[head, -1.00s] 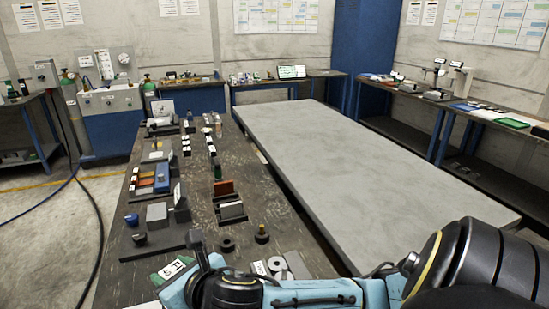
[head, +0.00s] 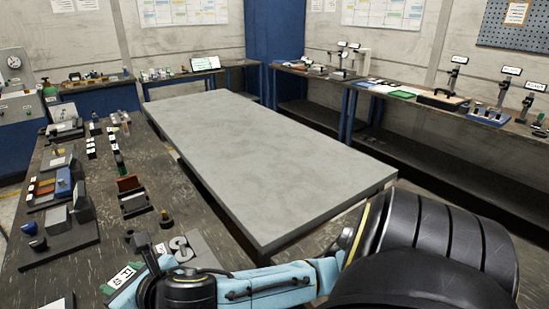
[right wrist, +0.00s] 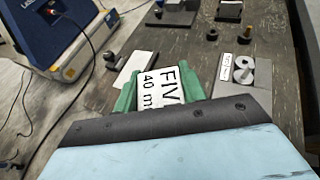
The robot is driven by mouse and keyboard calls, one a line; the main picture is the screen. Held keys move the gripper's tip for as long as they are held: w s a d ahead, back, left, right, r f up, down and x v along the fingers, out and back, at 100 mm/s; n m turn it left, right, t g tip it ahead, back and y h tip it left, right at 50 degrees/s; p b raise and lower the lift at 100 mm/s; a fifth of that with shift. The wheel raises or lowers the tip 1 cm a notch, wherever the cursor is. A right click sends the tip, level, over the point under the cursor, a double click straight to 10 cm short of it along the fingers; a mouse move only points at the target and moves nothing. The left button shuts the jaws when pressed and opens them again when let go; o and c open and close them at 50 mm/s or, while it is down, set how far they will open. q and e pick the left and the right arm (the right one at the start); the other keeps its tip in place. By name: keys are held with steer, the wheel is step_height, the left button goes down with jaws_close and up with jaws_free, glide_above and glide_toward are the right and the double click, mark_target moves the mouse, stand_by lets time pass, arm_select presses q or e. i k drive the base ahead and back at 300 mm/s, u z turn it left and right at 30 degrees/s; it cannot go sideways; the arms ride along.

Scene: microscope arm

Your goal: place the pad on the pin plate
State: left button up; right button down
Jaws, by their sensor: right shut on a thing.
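My right gripper (head: 132,272) is low at the front left of the head view, over the near part of the dark bench. It is shut on a green piece with a white label, which I take for the pad (right wrist: 160,88). In the right wrist view the label reads "FIV" and "40 mm", with green on both sides. The gripper hides part of it. I cannot tell for sure which thing is the pin plate. A dark plate with an upright post (right wrist: 172,14) stands beyond the held piece. My left gripper is not in view.
A grey plate with round discs (right wrist: 243,70) lies right of the held piece. A white card (right wrist: 134,72) lies left of it, near a blue device (right wrist: 62,35). Small dark cylinders stand farther along the dark bench. A bare grey table (head: 260,155) stands beside it.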

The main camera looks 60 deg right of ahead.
mark_target(190, 263)
steer(key=z, duration=3.4)
steer(key=i, duration=0.35)
steer(key=z, duration=0.05)
